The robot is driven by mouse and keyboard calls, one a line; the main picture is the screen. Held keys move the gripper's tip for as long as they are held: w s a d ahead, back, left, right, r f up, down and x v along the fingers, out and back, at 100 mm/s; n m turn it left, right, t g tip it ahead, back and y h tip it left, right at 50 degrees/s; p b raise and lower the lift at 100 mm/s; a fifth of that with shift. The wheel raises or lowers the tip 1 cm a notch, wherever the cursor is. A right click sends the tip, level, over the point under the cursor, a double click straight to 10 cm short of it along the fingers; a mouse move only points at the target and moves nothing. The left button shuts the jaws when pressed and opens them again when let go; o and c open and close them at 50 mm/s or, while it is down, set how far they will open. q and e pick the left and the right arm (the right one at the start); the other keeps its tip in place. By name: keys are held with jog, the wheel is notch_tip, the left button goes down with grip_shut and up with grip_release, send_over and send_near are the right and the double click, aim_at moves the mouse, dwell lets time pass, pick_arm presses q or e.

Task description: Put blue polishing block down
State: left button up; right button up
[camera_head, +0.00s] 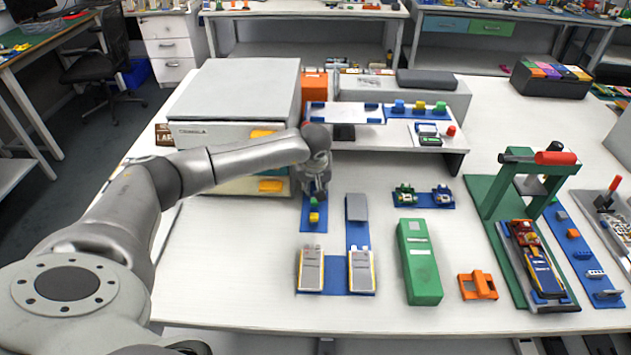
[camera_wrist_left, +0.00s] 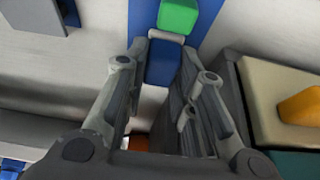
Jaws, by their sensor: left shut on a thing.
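My left gripper (camera_head: 316,192) points down over the far end of a blue mat strip (camera_head: 313,227), beside the grey cabinet. In the left wrist view, its fingers (camera_wrist_left: 164,80) are on either side of the blue polishing block (camera_wrist_left: 163,62), shut on it. The block is hidden behind the gripper in the head view. A green block (camera_head: 314,202) and a yellow block (camera_head: 314,217) stand on the strip, nearer the front. The green block also shows just beyond the blue one in the wrist view (camera_wrist_left: 178,17). I cannot tell whether the blue block touches the mat.
The grey cabinet (camera_head: 240,90) with yellow-handled drawers is close on the left. A raised shelf (camera_head: 400,143) with blue, yellow and green blocks is at the back right. Pouch cells (camera_head: 361,272), a green case (camera_head: 419,262) and a green press (camera_head: 494,197) stand to the right.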

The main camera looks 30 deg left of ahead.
pick_arm(q)
jog(key=shift+f, duration=0.1)
jog(key=o, duration=0.5)
jog(key=shift+c, duration=0.2)
jog(key=o, duration=0.5)
jog(key=shift+c, duration=0.2)
jog(key=shift+r, duration=0.3)
jog(key=b+v, duration=0.1)
jog(key=v, duration=1)
jog(key=shift+s+r, duration=0.15)
jog(key=shift+r, duration=0.15)
